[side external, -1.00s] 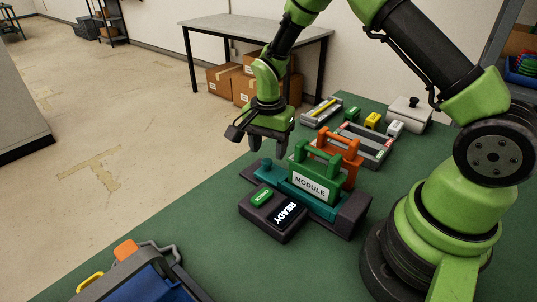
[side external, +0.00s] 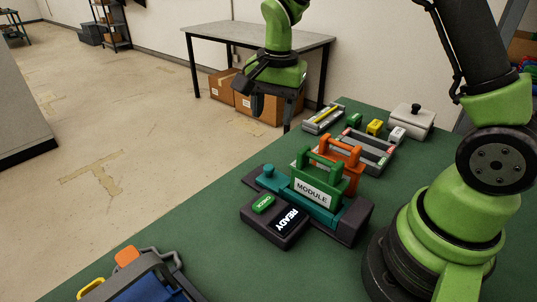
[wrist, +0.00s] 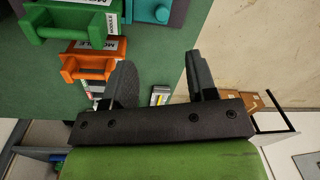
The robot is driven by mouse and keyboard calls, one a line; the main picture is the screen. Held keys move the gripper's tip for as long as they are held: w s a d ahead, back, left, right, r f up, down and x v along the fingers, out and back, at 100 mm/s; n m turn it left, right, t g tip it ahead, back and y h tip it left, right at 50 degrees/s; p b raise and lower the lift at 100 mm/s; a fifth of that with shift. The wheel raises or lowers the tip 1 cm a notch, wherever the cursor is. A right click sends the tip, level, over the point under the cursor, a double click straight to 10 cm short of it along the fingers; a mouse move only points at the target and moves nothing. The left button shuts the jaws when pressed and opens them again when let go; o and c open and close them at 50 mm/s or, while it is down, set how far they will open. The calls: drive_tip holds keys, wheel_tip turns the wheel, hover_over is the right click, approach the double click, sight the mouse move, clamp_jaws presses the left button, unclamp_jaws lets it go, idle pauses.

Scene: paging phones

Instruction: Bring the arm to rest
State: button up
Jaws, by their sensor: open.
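My gripper (side external: 272,115) is open and empty. In the side external view it hangs in the air near the green table's far left edge, fingers down, above and behind the modules. In the wrist view my gripper (wrist: 162,85) shows its two fingers well apart with nothing between them but a yellow-and-white item far below. A green module (side external: 318,187) stands in the teal and dark dock (side external: 278,185). An orange module (side external: 342,165) stands just behind it. A dark box (side external: 275,219) in front of the dock shows a green CHECK button and a READY screen.
Trays (side external: 366,152), small yellow, green and white blocks and a lidded grey box (side external: 412,121) lie toward the table's back. A blue bin (side external: 150,284) is at the front left. A grey side table (side external: 257,36) with cardboard boxes stands beyond. The air around my gripper looks clear.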

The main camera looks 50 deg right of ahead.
drive_tip(key=s+a+r+n+t, duration=0.35)
drive_tip(key=s+r, duration=0.45)
drive_tip(key=r, duration=0.3)
drive_tip(key=s+a+r+n+t+y, duration=0.1)
drive_tip(key=s+r+n+t, duration=0.1)
drive_tip(key=s+n, duration=0.4)
drive_tip(key=s+t, duration=0.1)
drive_tip(key=s, duration=0.3)
drive_tip(key=shift+s+r+y, duration=0.15)
drive_tip(key=shift+s+y, duration=0.25)
idle(1.1)
